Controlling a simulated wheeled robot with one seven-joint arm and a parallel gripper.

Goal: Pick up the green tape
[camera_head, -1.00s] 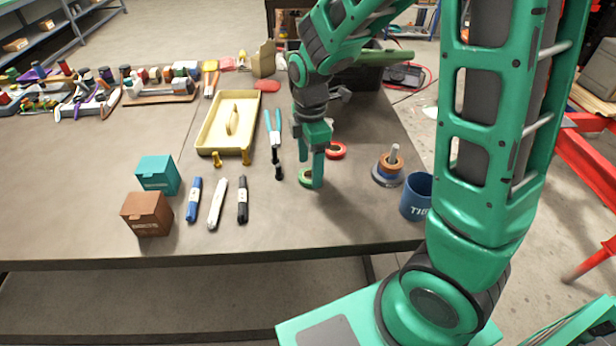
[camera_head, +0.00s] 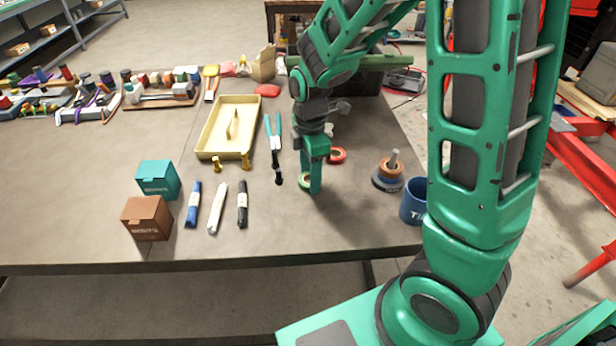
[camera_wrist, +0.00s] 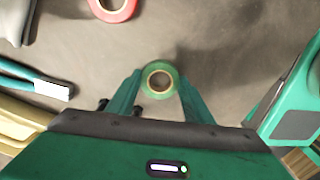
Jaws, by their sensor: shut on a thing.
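The green tape (camera_wrist: 174,72) is a small green roll with a tan core, between my gripper's two fingertips (camera_wrist: 159,84) in the wrist view. In the head view my gripper (camera_head: 311,188) points down at the table, and the green tape (camera_head: 303,181) shows at the fingertips, partly hidden by a finger. The fingers are shut on the tape, one on each side of it. The tape is at or very near the table top; I cannot tell whether it is clear of it.
A red tape roll (camera_head: 337,155) lies just behind. A peg with stacked rings (camera_head: 388,176) and a blue cup (camera_head: 413,203) stand to the right. The table's front middle is clear.

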